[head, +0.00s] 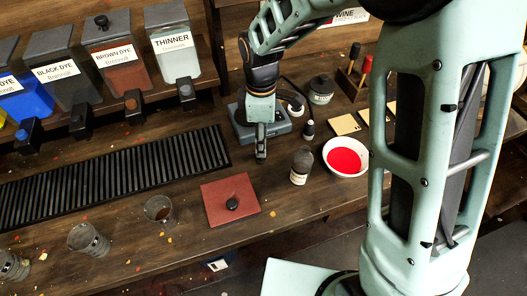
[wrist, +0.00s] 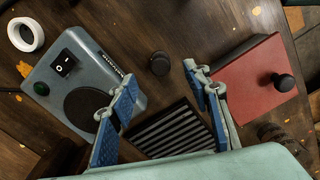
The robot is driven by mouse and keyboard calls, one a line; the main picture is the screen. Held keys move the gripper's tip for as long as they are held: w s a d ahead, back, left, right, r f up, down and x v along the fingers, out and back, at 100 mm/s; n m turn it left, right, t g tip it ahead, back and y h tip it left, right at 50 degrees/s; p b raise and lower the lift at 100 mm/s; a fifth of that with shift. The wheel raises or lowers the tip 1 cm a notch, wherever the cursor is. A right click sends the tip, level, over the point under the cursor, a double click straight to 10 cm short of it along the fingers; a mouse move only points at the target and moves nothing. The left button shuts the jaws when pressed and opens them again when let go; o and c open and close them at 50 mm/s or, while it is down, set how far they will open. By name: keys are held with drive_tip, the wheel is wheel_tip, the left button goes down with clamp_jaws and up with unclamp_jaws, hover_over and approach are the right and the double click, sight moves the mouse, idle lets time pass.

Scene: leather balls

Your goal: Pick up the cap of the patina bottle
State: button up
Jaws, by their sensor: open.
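A dark bottle (head: 301,165) with a pale label stands upright on the wooden bench, left of the red-filled bowl; its label is too small to read. A round black top (wrist: 160,63) shows from above in the wrist view, apparently this bottle's cap. My gripper (head: 261,155) points down, left of the bottle in the head view. In the wrist view my gripper (wrist: 161,78) is open and empty, its blue-padded fingers spread with the black top seen just beyond the gap. No contact with it shows.
A grey device (head: 270,120) stands behind my gripper. A red square (head: 218,208) with a black knob lies in front. A black grate (head: 110,180) lies left.

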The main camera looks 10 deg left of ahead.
drive_tip(key=shift+a+f+p, duration=0.1)
drive_tip(key=shift+f+p, duration=0.3)
drive_tip(key=shift+f, duration=3)
drive_tip(key=shift+c, duration=0.3)
drive_tip(key=c, duration=1)
drive_tip(key=shift+o, duration=0.2)
